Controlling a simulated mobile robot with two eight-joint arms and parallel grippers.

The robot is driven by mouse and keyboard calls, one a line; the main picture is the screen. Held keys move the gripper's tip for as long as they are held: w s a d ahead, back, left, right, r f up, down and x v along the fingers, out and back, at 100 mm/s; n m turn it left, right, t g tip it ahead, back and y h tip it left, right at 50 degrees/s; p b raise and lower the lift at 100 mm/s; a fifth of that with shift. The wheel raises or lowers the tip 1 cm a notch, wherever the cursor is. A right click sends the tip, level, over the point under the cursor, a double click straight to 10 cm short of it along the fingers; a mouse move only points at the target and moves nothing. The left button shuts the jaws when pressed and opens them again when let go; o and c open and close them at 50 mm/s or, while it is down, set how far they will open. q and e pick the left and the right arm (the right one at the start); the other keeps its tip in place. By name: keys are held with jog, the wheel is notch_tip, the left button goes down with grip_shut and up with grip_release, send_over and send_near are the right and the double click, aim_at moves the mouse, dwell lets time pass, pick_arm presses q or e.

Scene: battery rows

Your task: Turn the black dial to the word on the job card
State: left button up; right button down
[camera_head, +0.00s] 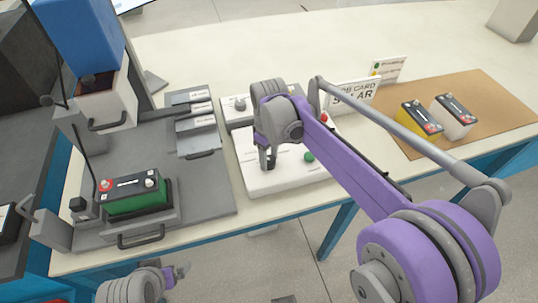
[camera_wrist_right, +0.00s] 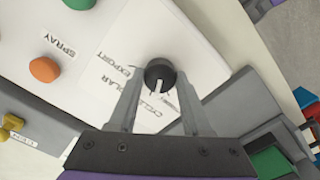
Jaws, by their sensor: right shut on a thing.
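The black dial (camera_wrist_right: 160,73) sits on a white panel (camera_wrist_right: 205,60), with a white pointer mark that points toward the bottom of the right wrist view. Around it are printed words: EXPORT, a partly hidden one ending in LAR, CYCLE, and one too covered to read. My right gripper (camera_wrist_right: 160,92) is shut on the dial, one finger at each side. In the head view the right gripper (camera_head: 267,160) reaches down onto the panel and hides the dial. The job card (camera_head: 352,95) reads SOLAR, partly covered by my arm. My left gripper (camera_head: 178,272) is low at left, away from the panel; its jaws are unclear.
A green button (camera_head: 309,156) and a red one (camera_head: 323,117) are on the panel. An orange button (camera_wrist_right: 44,69) is labelled SPRAY. A green battery (camera_head: 132,193) stands in a grey fixture at left. Yellow (camera_head: 415,121) and white (camera_head: 450,121) batteries stand on a brown mat at right.

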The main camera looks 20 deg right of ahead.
aim_at(269, 159)
jog(key=m+p, duration=0.1)
jog(key=m, duration=0.3)
jog(key=shift+r+m, duration=0.1)
jog(key=shift+m, duration=0.2)
jog(key=shift+m+p, duration=0.3)
jog(key=shift+m, duration=2.2)
jog(key=shift+c, duration=1.7)
grip_release()
notch_tip(269, 159, up, 11)
jog(key=p, duration=0.1)
